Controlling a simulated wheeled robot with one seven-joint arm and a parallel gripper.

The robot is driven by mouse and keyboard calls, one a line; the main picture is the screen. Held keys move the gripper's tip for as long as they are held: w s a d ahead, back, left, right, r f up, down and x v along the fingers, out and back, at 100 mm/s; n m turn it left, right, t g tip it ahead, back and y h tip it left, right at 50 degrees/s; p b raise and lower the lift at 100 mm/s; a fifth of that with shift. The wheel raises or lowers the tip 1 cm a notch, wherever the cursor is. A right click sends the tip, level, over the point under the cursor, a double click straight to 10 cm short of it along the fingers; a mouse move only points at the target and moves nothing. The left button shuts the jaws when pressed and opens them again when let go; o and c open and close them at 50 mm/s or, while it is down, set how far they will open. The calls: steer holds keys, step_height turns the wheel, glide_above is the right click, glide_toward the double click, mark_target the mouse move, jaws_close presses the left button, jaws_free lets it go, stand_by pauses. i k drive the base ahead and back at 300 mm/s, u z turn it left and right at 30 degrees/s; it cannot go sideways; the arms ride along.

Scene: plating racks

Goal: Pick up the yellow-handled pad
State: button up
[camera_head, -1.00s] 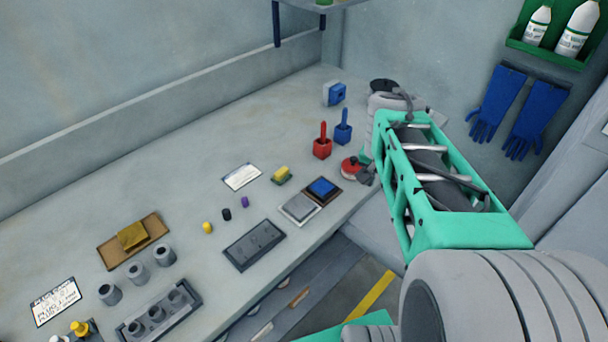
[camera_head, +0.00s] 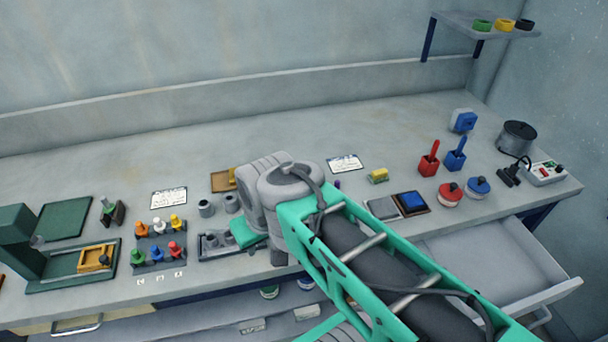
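Two things fit the yellow-handled pad, and I cannot tell which is meant. One is a small yellow block on a green base (camera_head: 378,175), lying on the bench right of my arm. The other is a yellow-topped piece (camera_head: 175,222) among several coloured-topped pieces in a grey rack (camera_head: 158,268), left of my arm. Both look upright and apart from me. My arm reaches from the lower right over the middle of the bench, its grey joint between the two. My gripper's fingers do not show; they are hidden behind the arm or out of sight.
Grey and blue pads (camera_head: 412,202), red and blue blocks with upright handles (camera_head: 429,160) and round knobbed pieces (camera_head: 451,196) stand to the right. An open drawer (camera_head: 500,265) juts out below. A green fixture (camera_head: 72,278) stands left. The bench's back strip is mostly clear.

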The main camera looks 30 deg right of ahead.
mark_target(378, 176)
steer(key=u, duration=1.75)
steer(key=k, duration=0.75)
steer(key=z, duration=0.85)
steer(key=i, duration=0.5)
steer(key=u, duration=0.05)
